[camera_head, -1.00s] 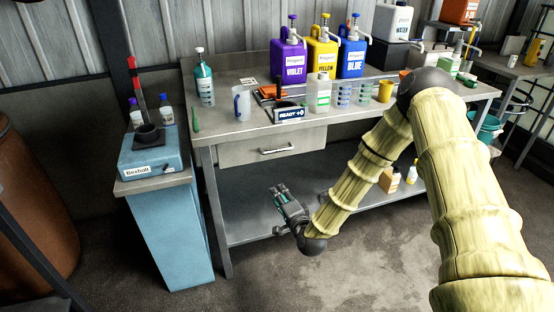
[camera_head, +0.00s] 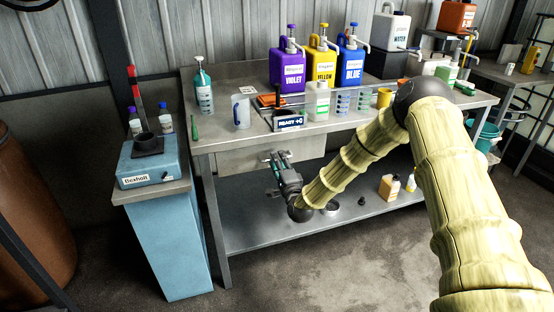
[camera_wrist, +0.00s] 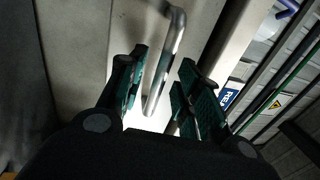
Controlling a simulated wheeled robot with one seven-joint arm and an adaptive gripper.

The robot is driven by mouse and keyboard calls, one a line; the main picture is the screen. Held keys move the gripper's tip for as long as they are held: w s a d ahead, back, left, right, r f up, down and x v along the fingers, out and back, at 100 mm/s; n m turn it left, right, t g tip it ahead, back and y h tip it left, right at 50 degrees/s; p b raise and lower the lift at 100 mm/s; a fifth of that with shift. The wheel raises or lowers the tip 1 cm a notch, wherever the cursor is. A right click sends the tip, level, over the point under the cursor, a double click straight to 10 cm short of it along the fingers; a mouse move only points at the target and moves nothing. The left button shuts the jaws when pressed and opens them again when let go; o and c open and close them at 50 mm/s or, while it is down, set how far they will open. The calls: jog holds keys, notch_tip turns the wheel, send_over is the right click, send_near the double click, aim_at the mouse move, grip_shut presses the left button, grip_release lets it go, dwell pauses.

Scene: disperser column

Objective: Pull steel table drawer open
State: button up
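The steel table drawer (camera_head: 232,160) is under the left part of the table top, and its front looks flush with the table. Its bar handle (camera_wrist: 167,60) shows in the wrist view, running between the two teal-padded fingers. My gripper (camera_head: 278,160) is in front of the drawer in the head view and hides most of the handle there. It also shows in the wrist view (camera_wrist: 157,95), open, with one finger on each side of the handle. A gap shows between the handle and the fingers; whether either finger touches it I cannot tell.
The steel table (camera_head: 225,135) holds violet, yellow and blue jugs, a clear pitcher (camera_head: 241,111) and a "READY" display (camera_head: 289,122). A lower shelf (camera_head: 260,222) lies below my gripper. A blue cabinet (camera_head: 165,235) stands close on the left.

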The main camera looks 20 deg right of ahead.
jog(key=shift+w+r, duration=0.15)
jog(key=shift+w, duration=0.55)
grip_shut()
jog(key=shift+s, duration=0.1)
